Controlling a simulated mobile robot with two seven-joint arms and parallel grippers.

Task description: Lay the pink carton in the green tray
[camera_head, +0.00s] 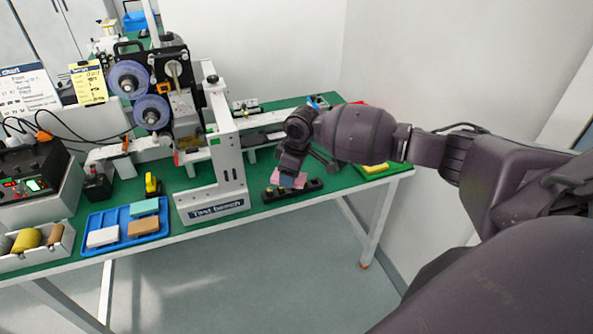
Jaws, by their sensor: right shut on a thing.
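The pink carton (299,183) shows low under my right gripper (291,177), at the black holder on the front right part of the bench. My right gripper is shut on the carton and hides part of it. I cannot tell whether the carton still touches the holder. A bright green tray (366,176), small in view, lies at the right end of the bench with something yellow in it. It is to the right of the gripper, partly below my right forearm. My left gripper is not in view.
The black holder (314,185) sits at the bench's front edge. The white test bench frame (227,160) stands left of it. A blue tray (92,222) with several cartons and a yellow-and-black tool (151,184) lie further left. Green bench top is clear between holder and green tray.

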